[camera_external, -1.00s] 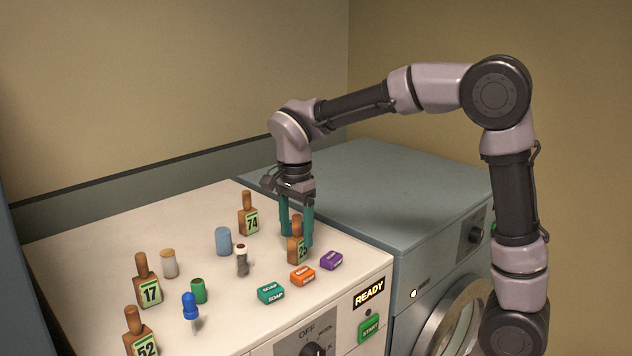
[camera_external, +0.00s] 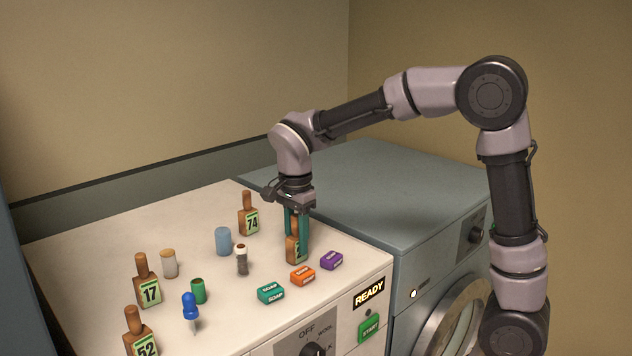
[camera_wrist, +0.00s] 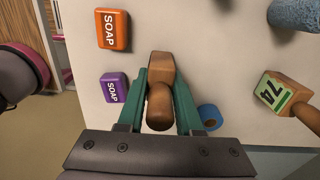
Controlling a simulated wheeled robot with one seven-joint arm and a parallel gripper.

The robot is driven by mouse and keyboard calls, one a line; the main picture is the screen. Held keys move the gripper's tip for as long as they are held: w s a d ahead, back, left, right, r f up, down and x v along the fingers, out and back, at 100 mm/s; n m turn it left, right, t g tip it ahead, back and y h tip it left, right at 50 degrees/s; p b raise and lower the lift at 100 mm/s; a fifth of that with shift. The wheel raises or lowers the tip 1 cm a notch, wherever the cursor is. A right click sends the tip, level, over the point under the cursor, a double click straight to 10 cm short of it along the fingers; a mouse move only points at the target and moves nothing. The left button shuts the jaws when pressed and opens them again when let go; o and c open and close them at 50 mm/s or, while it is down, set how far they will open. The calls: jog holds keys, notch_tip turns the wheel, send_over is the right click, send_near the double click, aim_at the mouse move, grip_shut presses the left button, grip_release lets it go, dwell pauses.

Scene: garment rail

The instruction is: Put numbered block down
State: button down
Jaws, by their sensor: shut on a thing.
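My gripper (camera_external: 297,228) is shut on a brown wooden numbered block (camera_external: 292,250), its teal fingers on either side of the block's upright handle. The block stands upright on, or very close above, the white machine top; I cannot tell if it touches. Its number plate is mostly covered by a finger. In the wrist view the block (camera_wrist: 160,75) shows between the two teal fingers (camera_wrist: 160,95). Other numbered blocks stand on the white top: 74 (camera_external: 249,219) behind, 17 (camera_external: 148,288) at left, and 52 (camera_external: 138,340) at the front left.
Teal (camera_external: 270,292), orange (camera_external: 302,275) and purple (camera_external: 331,261) soap bars lie in front of the held block. A blue cylinder (camera_external: 223,241), green spool (camera_external: 198,291) and blue pin (camera_external: 190,307) stand to the left. A blue ring (camera_wrist: 209,116) lies beside the right finger.

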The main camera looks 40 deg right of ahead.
notch_tip(320, 180, up, 10)
jog(key=shift+f, duration=0.1)
jog(key=shift+w+d, duration=0.2)
jog(key=shift+d, duration=0.05)
jog(key=w+d, duration=0.6)
jog(key=d, duration=0.6)
jog(key=w+d, duration=0.5)
jog(key=d, duration=0.7)
jog(key=s+d, duration=0.1)
jog(key=d, duration=2.1)
jog(key=shift+s+d+f, duration=0.1)
jog(key=shift+d+f, duration=0.05)
jog(key=shift+f, duration=1.45)
jog(key=shift+s+d+f, duration=0.1)
jog(key=shift+f, duration=1.55)
jog(key=shift+d+f, duration=0.15)
jog(key=shift+f, duration=1.45)
jog(key=shift+f, duration=0.1)
